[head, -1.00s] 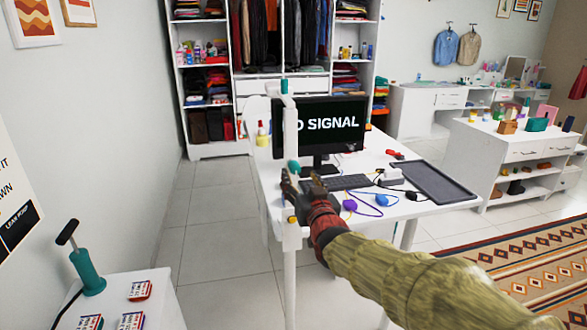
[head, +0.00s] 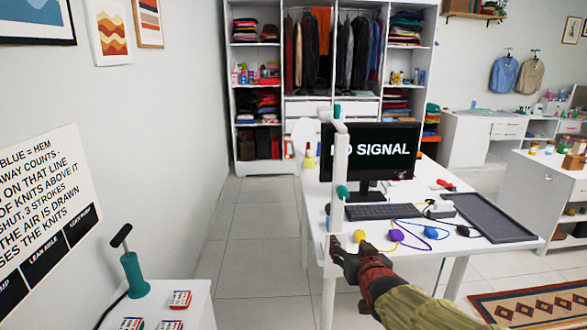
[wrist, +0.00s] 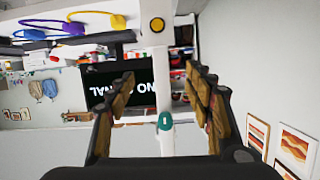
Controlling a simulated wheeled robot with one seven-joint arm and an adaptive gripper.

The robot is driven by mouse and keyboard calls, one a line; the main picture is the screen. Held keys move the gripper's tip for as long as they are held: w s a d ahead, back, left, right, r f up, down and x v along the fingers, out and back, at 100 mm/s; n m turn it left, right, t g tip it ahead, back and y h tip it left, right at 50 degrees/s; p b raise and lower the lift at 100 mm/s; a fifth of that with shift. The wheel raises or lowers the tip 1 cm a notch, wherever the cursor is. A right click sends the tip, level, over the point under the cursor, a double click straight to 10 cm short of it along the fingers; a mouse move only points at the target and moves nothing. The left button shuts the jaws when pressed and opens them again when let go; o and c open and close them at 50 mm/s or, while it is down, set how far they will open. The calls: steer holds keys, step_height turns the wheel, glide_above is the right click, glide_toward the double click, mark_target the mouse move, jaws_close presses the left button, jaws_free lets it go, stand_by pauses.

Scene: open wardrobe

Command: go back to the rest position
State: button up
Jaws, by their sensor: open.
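My gripper (head: 354,262) is at the near left edge of the white desk (head: 470,262), low beside a white upright post (head: 338,165) with teal parts. In the wrist view my gripper (wrist: 160,100) is open, its two fingers well apart with nothing held between them. The post (wrist: 163,90) shows beyond and between the fingers; I cannot tell whether they touch it. My arm reaches in from the lower right in the head view.
The desk holds a monitor (head: 370,152), keyboard (head: 383,211), dark tray (head: 490,217) and coloured cables. A white stand with a teal pump (head: 133,272) is at lower left. The open wardrobe (head: 276,100) is behind. Tiled floor (head: 250,225) is free left of the desk.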

steer(key=s+f+g+p, duration=0.1)
steer(key=s+f+g, duration=0.3)
steer(key=s, duration=0.5)
steer(key=s+f+g+p, duration=0.1)
steer(key=s+f+g, duration=0.2)
steer(key=s, duration=0.6)
steer(key=s+r+p, duration=0.2)
steer(key=s+r, duration=0.2)
steer(key=s, duration=0.4)
steer(key=s+r+g+p, duration=0.1)
steer(key=s+r+p, duration=0.2)
steer(key=s, duration=0.5)
steer(key=shift+s+r+n+g, duration=0.15)
steer(key=shift+r+n+g, duration=0.15)
steer(key=shift+r, duration=0.6)
